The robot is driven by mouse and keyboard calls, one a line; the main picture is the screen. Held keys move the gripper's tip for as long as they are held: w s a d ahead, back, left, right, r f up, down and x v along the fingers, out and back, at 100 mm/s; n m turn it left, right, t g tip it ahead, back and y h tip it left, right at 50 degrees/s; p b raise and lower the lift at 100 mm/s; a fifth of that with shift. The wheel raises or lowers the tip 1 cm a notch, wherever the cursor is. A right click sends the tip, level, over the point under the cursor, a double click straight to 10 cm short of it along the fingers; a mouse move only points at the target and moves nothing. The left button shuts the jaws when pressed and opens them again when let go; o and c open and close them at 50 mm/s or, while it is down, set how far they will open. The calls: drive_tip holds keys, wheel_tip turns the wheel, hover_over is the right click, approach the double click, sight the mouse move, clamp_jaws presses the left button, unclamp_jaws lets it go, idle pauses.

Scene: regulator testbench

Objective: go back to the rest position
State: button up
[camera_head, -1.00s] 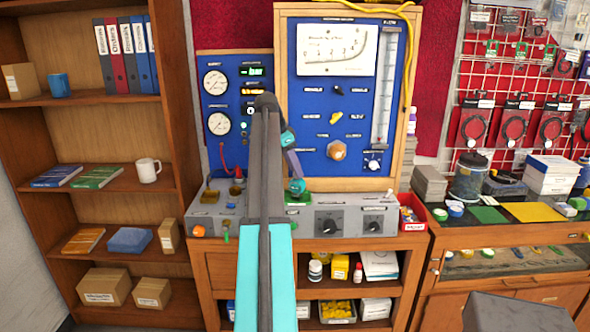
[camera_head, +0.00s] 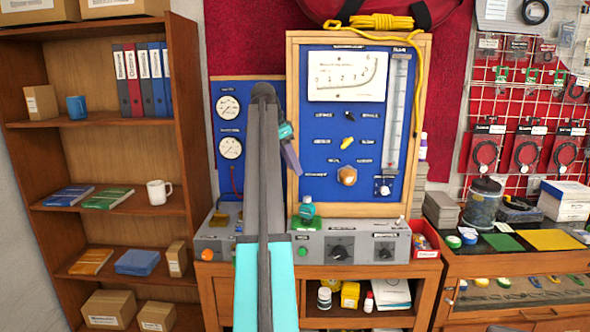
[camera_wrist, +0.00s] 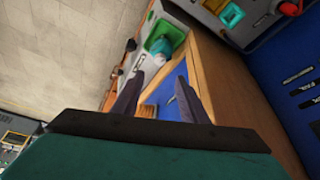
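My gripper (camera_head: 296,170) is in front of the blue test panel (camera_head: 330,160), above the grey control bench (camera_head: 362,247). Its fingers point down in the head view. In the wrist view my gripper (camera_wrist: 161,74) has its two dark fingers spread apart, with nothing held between them. A teal regulator-like part (camera_head: 306,208) stands on a green patch of the bench, below and apart from the fingertips. In the wrist view the green part (camera_wrist: 161,44) shows beyond the fingers. My arm hides part of the gauge panel and bench.
A wooden shelf (camera_head: 187,120) with binders, books and boxes stands at left. The wooden panel frame (camera_head: 292,75) is close to my gripper. At right are a counter with a green mat (camera_head: 503,242) and yellow mat (camera_head: 549,239), and a pegboard. A yellow hose (camera_head: 418,95) hangs by the panel.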

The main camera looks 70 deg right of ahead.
idle(0.8)
